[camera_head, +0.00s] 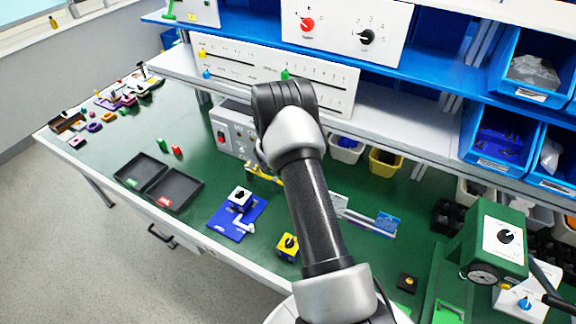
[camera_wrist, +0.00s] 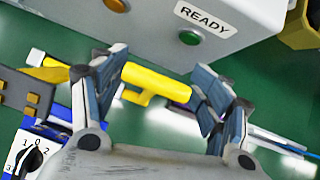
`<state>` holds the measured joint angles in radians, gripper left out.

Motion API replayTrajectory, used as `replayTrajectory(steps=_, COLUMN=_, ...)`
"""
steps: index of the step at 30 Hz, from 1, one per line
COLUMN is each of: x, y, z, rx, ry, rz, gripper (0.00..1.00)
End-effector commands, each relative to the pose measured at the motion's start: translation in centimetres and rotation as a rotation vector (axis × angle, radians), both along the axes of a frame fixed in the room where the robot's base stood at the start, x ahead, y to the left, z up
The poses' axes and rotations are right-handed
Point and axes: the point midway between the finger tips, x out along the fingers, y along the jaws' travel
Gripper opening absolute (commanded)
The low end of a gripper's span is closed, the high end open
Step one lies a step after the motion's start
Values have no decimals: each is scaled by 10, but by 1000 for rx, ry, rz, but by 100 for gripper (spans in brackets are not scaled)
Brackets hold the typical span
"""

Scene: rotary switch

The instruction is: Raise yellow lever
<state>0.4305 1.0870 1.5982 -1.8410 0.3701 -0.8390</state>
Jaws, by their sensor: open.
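The yellow lever (camera_wrist: 155,82) is a short, thick rounded bar with a smaller yellow arm below it. In the wrist view it lies between the two fingers of my gripper (camera_wrist: 162,80), with green surface visible around it. My gripper is open, with one finger at each side of the lever; I cannot tell whether either touches it. In the head view a yellow part (camera_head: 265,174) shows beside my arm, below the grey control box, and my gripper's fingers are hidden behind the arm.
The grey control box (camera_head: 236,130) with a READY label stands close by; its green button (camera_wrist: 190,38) is near the fingers. A white dial block (camera_wrist: 35,153) is at lower left. Black trays (camera_head: 175,188), a blue fixture (camera_head: 237,215) and a yellow dial block (camera_head: 288,247) stand on the bench.

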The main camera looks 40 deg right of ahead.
Motion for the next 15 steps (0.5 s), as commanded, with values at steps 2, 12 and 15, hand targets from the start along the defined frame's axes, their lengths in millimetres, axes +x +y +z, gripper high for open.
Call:
replayTrajectory(steps=2, x=0, y=1, z=-1, rx=2, ry=1, rz=1, gripper=67)
replayTrajectory(steps=12, x=-5, y=11, z=14, rx=2, ry=1, rz=5, gripper=67)
replayTrajectory(steps=15, x=-11, y=21, z=30, rx=1, ry=0, rz=4, gripper=67)
